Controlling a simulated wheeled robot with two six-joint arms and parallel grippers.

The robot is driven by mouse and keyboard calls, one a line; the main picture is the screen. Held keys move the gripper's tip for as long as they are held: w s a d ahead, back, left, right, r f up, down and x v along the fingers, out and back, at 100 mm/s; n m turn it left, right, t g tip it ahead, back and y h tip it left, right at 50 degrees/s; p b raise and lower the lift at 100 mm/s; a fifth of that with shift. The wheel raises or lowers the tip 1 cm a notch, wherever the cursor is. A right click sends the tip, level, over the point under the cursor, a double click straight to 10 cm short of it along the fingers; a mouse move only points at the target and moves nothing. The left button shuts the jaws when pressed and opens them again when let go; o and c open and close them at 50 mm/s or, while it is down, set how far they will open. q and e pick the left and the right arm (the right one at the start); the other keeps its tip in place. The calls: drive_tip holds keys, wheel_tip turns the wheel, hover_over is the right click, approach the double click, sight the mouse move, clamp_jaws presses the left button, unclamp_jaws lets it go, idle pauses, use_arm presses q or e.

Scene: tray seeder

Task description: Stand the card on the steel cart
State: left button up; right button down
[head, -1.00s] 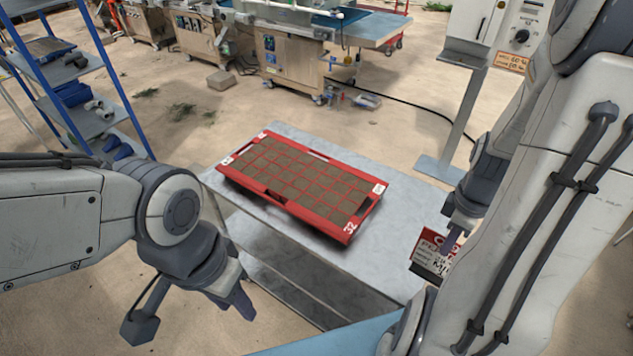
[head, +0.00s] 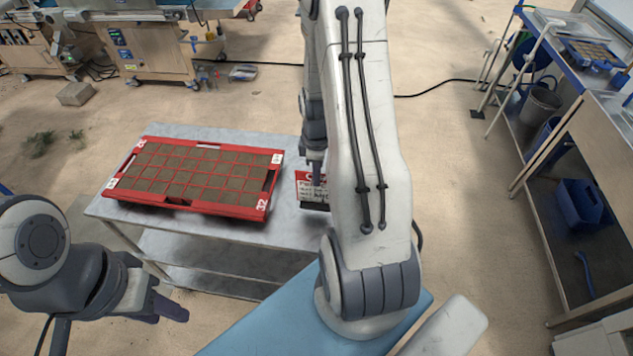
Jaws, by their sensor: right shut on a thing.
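The card (head: 309,193), with a red and white face and dark lower edge, is upright at the right end of the steel cart (head: 284,226). My right gripper (head: 316,172) is shut on its top from above; my own arm hides part of both. I cannot tell whether the card's lower edge touches the cart top.
A red tray (head: 190,206) of soil cells covers the left and middle of the cart top. A workbench (head: 555,150) with blue bins and a bucket stands at the right. Machines stand at the back left. The floor between cart and workbench is mostly clear.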

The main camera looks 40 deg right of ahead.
sight(317, 202)
wheel_tip(317, 202, down, 4)
drive_tip(key=shift+r+p, duration=0.15)
drive_tip(key=shift+p, duration=0.45)
drive_tip(key=shift+f, duration=0.2)
drive_tip(key=shift+f, duration=0.2)
drive_tip(key=c, duration=1)
unclamp_jaws()
